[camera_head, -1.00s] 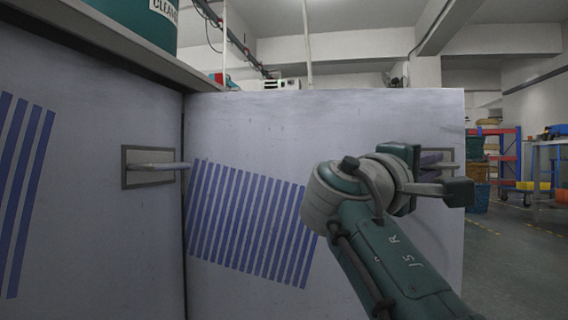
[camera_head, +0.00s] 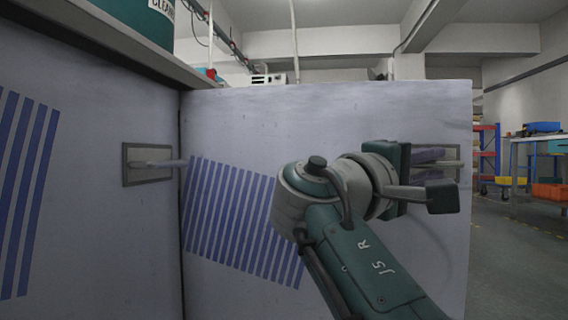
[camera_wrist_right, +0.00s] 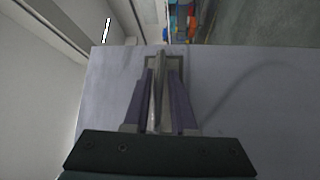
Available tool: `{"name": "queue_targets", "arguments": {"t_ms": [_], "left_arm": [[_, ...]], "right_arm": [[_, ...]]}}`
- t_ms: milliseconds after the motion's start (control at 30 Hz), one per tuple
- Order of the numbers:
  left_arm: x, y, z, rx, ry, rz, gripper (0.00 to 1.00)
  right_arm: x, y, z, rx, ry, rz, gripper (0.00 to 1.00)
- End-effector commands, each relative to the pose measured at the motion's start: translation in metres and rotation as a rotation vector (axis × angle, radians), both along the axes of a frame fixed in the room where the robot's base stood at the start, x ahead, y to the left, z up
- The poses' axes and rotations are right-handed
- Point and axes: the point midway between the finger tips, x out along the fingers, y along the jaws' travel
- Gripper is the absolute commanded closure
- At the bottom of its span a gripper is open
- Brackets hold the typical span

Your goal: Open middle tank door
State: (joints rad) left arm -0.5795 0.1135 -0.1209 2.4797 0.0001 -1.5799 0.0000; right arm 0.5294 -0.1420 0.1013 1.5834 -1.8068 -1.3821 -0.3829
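The door (camera_head: 340,120) is a pale grey panel with blue stripes, standing swung out from the tank front, its free edge at the right. Its handle (camera_head: 450,165) is a metal bar on a rectangular plate near that edge. My right gripper (camera_head: 430,165) is at this handle. In the right wrist view the purple fingers of my right gripper (camera_wrist_right: 160,95) stand on either side of the handle bar (camera_wrist_right: 157,85), with a gap showing, so it looks open around the bar. My left gripper is not in view.
A neighbouring striped panel (camera_head: 90,240) with its own handle (camera_head: 150,163) stands at the left. A ledge above it holds a teal container (camera_head: 140,20). Shelving and a bench (camera_head: 540,155) stand far off at the right, beyond open floor.

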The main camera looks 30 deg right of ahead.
Motion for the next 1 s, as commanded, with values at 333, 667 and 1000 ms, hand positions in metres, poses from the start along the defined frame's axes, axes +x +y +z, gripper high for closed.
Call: {"name": "queue_targets", "arguments": {"t_ms": [333,667,1000], "left_arm": [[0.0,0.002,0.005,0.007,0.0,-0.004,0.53],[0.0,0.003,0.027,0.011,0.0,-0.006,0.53],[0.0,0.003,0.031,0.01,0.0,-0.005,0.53]], "right_arm": [[0.0,0.008,0.001,-0.002,0.0,0.001,0.75],[-0.001,0.071,-0.006,0.001,0.002,0.003,0.75],[-0.003,0.099,-0.012,-0.001,-0.002,0.0,0.75]]}}
